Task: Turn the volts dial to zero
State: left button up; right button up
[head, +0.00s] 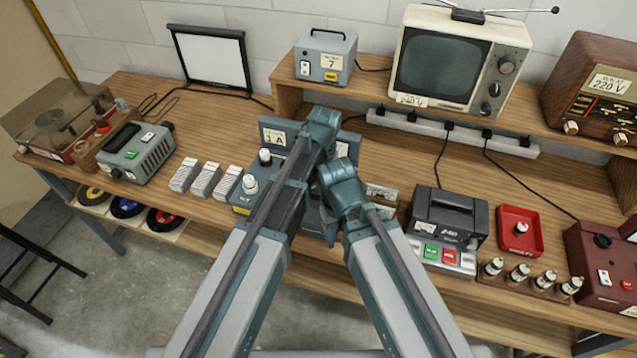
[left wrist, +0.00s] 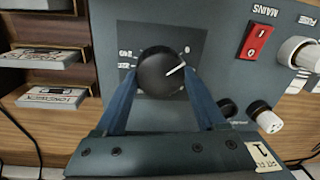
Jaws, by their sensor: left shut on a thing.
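The volts dial (left wrist: 155,78) is a round black knob with a white pointer line, on the grey panel (left wrist: 222,65) of a bench unit. In the left wrist view, which sees the panel upside down, the pointer aims right and slightly up. Small white marks lie around the dial, too small to read surely. My left gripper (left wrist: 161,73) is shut on the dial, one blue finger on each side. In the head view the unit (head: 240,209) is partly behind my arms, and the dial and left fingertips are hidden.
The panel carries a red mains switch (left wrist: 257,42), a white fuse cap (left wrist: 307,56) and a black-and-white knob (left wrist: 265,116). Boxed cassettes (left wrist: 50,97) sit in a rack beside the unit.

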dwell(0.4)
pick_arm(q)
jog(key=o, duration=1.3)
jog(key=shift+r, duration=0.1)
jog(key=r+p, duration=0.9)
jog(key=d+r+p, duration=0.1)
jog(key=r+p, duration=0.3)
jog(key=shift+r+p, duration=0.35)
jog(key=shift+p, duration=0.05)
